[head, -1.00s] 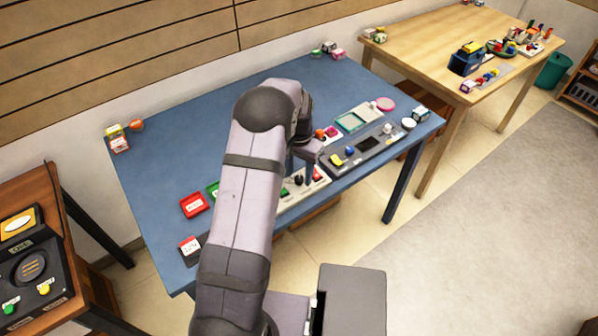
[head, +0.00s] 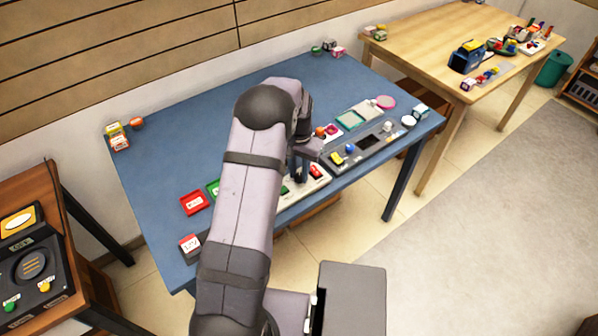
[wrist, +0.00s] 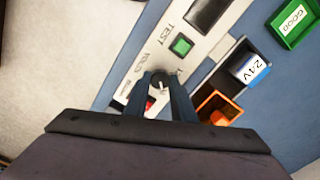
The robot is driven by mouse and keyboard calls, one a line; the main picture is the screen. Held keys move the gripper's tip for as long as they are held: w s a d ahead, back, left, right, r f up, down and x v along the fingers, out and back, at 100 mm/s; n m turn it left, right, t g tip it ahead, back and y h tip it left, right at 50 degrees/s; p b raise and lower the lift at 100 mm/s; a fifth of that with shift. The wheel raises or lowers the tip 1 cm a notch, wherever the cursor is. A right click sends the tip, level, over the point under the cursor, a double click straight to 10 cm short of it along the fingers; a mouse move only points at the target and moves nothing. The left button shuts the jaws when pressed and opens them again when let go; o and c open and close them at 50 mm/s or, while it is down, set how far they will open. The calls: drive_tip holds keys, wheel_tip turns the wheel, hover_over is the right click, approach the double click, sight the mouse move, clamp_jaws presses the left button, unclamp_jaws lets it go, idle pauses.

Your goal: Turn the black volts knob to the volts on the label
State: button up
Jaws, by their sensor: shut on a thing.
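The black volts knob (wrist: 161,79) is on a pale panel (wrist: 121,92) marked TEST and VOLTS. In the wrist view my gripper (wrist: 161,88) is shut on the knob, one finger on each side. A white mark shows on the knob, but the setting it points to is too small to read. A block with a white label reading 24V (wrist: 257,69) sits in a dark holder beside the panel. In the head view my gripper (head: 301,172) is down at the panel, and its fingers largely hide the knob.
A green button (wrist: 181,45) and a red switch (wrist: 150,103) flank the knob. An orange bin (wrist: 217,106) and a green bin labelled GOOD (wrist: 293,21) lie on the blue table (head: 230,118). A dark panel (head: 366,144) stands to the right.

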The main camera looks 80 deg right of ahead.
sight(299, 176)
drive_tip(key=n, duration=0.4)
drive_tip(key=shift+n+b, duration=0.3)
drive_tip(key=shift+r+n, duration=0.1)
drive_tip(key=shift+n, duration=1.6)
drive_tip(key=shift+d, duration=0.1)
drive_tip(key=o, duration=1.1)
drive_tip(key=shift+c, duration=0.2)
drive_tip(key=shift+r+b, duration=1.15)
drive_tip(key=shift+r, duration=2.5)
